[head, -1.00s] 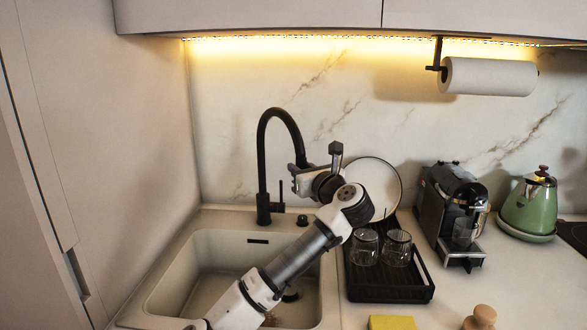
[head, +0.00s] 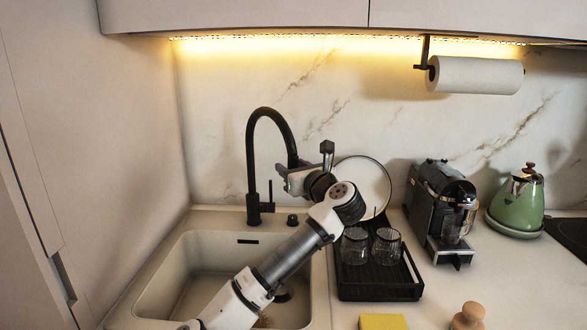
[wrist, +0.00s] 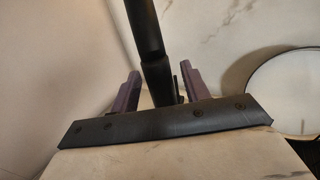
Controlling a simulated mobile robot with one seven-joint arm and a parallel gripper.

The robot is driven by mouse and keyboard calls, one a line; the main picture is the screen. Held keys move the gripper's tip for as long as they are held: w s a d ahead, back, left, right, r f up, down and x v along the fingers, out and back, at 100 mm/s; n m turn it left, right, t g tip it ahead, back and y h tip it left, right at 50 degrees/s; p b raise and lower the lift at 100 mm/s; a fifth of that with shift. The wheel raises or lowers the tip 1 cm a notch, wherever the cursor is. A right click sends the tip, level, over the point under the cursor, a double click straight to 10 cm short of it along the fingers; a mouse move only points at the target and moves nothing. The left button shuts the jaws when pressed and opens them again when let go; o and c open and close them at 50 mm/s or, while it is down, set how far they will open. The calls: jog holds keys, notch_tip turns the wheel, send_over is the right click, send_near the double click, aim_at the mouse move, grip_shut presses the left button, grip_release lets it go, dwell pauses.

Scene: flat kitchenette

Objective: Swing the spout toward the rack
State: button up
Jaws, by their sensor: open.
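The black tap stands behind the sink, and its arched spout (head: 270,111) curves over to the right, its end pointing down. The black drying rack (head: 378,292) is on the counter right of the sink, holding two glasses and a white plate. My gripper (head: 284,178) is at the spout's down-turned end, which it partly hides. In the wrist view, the dark spout (wrist: 150,45) runs down between the two purple-grey fingers (wrist: 160,92). The fingers are open, one on each side of it, with gaps visible. The spout's lower tip is hidden behind my gripper's black front plate.
The sink (head: 190,262) lies below my arm. A coffee machine (head: 440,210) and a green kettle (head: 517,205) stand right of the rack. A yellow sponge (head: 383,322) and a wooden knob-like object (head: 468,317) are at the front. The wall is close behind the tap.

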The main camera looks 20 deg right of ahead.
jog(key=b+v, duration=0.4)
jog(key=v, duration=1)
jog(key=shift+w, duration=0.15)
